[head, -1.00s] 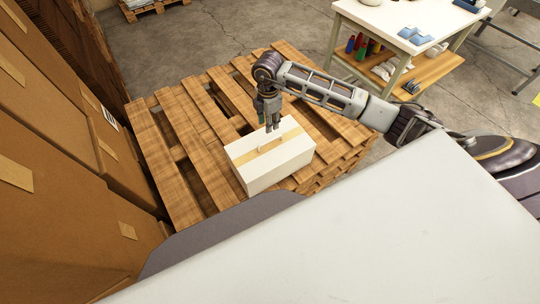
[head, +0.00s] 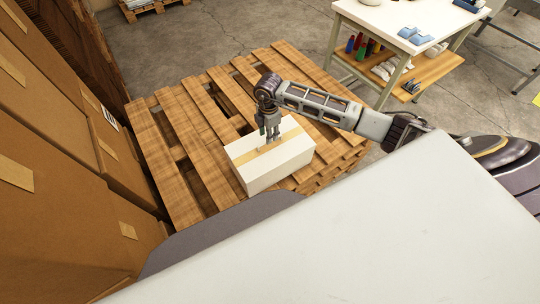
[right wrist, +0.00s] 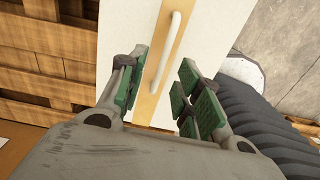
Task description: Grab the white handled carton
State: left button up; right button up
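The white carton (head: 283,165) sits on the wooden pallets, with a tan strip along its top. Its white handle (right wrist: 168,50) stands over the tan strip in the right wrist view. My right gripper (head: 271,140) points down just above the carton's top, at the handle. In the right wrist view its green-padded fingers (right wrist: 160,100) are spread apart on either side of the strip, with nothing between the pads. I cannot tell the exact height of the fingertips over the handle. My left gripper is not in view.
The stacked pallets (head: 188,170) have bare slats around the carton. Large brown boxes (head: 60,130) stand along the left. A white-topped workbench (head: 385,20) with bottles on its lower shelf stands at the back right.

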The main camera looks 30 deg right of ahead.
aim_at(270, 153)
jog(key=shift+s+d+f, duration=0.1)
jog(key=shift+f, duration=1.05)
jog(key=shift+s+d+f, duration=0.1)
jog(key=shift+f, duration=1.25)
jog(key=shift+w+f, duration=0.1)
jog(key=c, duration=0.5)
grip_shut()
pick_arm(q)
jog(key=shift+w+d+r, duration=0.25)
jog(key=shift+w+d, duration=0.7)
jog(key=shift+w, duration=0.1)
pick_arm(e)
jog(key=shift+w, duration=0.1)
